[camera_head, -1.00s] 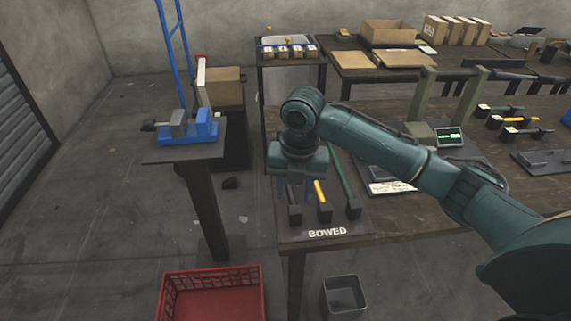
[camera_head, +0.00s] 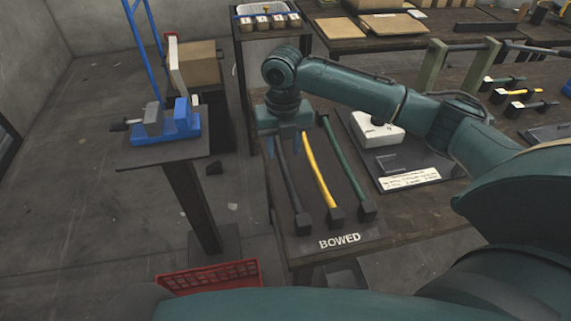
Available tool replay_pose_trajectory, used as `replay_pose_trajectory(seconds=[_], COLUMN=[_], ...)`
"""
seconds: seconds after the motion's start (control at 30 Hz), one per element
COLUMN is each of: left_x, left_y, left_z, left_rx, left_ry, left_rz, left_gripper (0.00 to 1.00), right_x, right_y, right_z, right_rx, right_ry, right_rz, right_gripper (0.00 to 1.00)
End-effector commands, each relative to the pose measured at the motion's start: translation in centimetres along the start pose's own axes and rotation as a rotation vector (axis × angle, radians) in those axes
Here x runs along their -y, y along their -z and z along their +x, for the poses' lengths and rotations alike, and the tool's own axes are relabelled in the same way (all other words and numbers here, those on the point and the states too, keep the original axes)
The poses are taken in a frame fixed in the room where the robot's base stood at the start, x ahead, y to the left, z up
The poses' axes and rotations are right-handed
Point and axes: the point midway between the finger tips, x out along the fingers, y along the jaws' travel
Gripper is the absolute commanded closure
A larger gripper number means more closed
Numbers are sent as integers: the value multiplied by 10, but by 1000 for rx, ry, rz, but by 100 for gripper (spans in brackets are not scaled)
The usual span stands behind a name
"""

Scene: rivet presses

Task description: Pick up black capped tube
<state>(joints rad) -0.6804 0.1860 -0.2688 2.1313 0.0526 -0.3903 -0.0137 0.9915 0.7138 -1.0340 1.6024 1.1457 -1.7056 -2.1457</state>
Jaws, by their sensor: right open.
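The black capped tube (camera_head: 289,183) lies on the board marked BOWED (camera_head: 370,238), at the left of a row of three. Its dark cap is at the near end. A yellow tube (camera_head: 318,170) and a green tube (camera_head: 344,165) lie to its right, also with dark caps. My right gripper (camera_head: 284,143) is open, pointing down over the far end of the black tube. The gripper body hides that end, and I cannot tell whether the fingers touch it. My left gripper is not in view.
A blue vise (camera_head: 178,125) stands on a pedestal at the left. A white device (camera_head: 378,130) sits on a dark plate right of the tubes, partly behind my right arm. More tubes (camera_head: 522,92) lie farther right. A red crate (camera_head: 210,277) is on the floor below.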

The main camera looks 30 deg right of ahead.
Motion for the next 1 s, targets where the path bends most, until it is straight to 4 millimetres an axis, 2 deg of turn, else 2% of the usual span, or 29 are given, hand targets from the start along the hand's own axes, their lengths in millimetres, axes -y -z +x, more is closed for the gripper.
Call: replay_pose_trajectory(seconds=[0.23,0.4,0.53,0.8,1.0], left_x=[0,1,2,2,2], left_y=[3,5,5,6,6], left_z=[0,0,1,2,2], left_rx=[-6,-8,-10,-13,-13], left_ry=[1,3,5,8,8], left_rz=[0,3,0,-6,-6], left_gripper=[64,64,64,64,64], right_x=[2,7,6,6,6], right_y=[1,2,2,1,1], right_z=[19,46,59,62,62], right_rx=[-1,-2,0,2,2], right_ry=[2,2,1,0,0], right_rz=[1,1,0,-1,-1], right_gripper=[59,59,59,59,75])
